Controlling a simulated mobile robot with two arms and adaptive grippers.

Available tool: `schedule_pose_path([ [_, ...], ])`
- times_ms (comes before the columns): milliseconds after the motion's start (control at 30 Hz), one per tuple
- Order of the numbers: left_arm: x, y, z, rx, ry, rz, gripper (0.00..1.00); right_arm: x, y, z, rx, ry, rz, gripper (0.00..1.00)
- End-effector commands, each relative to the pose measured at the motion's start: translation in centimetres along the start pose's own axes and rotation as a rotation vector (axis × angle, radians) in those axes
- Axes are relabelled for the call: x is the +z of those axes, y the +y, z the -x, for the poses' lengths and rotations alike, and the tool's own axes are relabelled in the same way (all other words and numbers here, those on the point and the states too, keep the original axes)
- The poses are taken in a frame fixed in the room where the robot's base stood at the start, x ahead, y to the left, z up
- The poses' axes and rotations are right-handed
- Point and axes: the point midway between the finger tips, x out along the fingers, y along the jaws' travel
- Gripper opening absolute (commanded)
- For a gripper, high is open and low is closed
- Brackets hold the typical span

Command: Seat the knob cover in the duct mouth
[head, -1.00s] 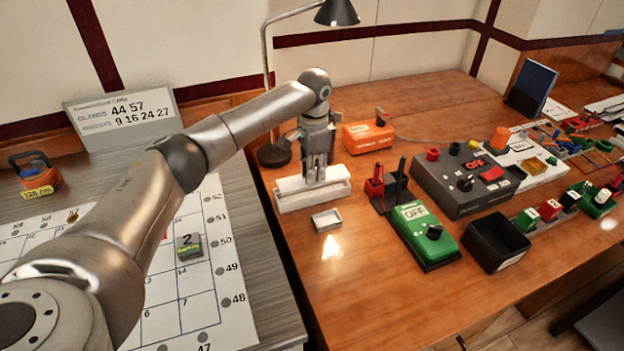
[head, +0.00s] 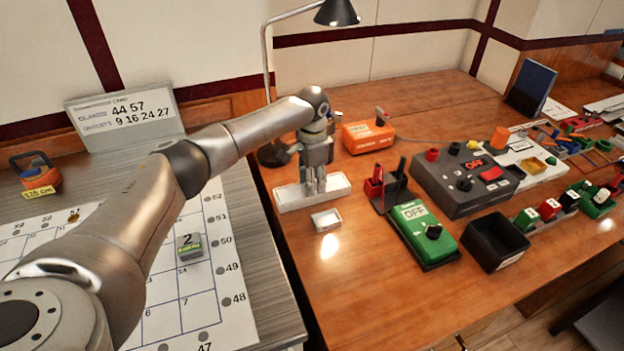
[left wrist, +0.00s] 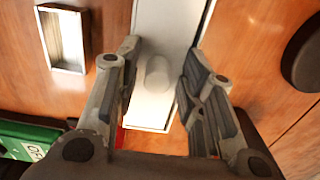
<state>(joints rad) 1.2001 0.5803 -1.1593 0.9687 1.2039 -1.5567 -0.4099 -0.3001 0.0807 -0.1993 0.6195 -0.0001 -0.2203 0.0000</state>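A long, narrow white piece (head: 285,203) lies on the brown table below my left gripper. It also shows in the left wrist view (left wrist: 172,20), with a short pale round knob (left wrist: 157,75) standing on it. I take this knobbed piece to be the knob cover. My left gripper (head: 316,188) points down at it. In the left wrist view the gripper (left wrist: 160,58) is open, its fingers apart on either side of the knob. A small white open rectangular box (head: 325,220) lies just in front. I cannot tell which part is the duct mouth. My right gripper is out of view.
A green OFF box (head: 410,214) and a red-and-black holder (head: 380,190) stand to the right. A grey switch panel (head: 460,180) and a black bin (head: 495,240) are farther right. An orange box (head: 366,136) and a lamp (head: 266,70) stand behind. The front table is clear.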

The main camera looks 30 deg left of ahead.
Motion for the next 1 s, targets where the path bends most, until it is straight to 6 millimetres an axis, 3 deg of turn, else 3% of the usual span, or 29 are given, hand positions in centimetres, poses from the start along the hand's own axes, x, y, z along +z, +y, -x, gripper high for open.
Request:
schedule_pose_path([
  [267,0.0,0.0,0.4,0.000,0.001,0.001,0.37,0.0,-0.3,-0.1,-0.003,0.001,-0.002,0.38],
  [367,0.0,0.0,1.7,0.000,0.002,0.001,0.37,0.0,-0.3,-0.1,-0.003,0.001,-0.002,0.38],
  [733,-0.1,0.0,9.5,-0.001,0.003,0.000,0.37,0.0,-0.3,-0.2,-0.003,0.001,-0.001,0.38],
  [1000,0.0,0.0,12.2,0.000,0.000,0.001,0.37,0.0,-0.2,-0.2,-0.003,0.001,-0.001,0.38],
])
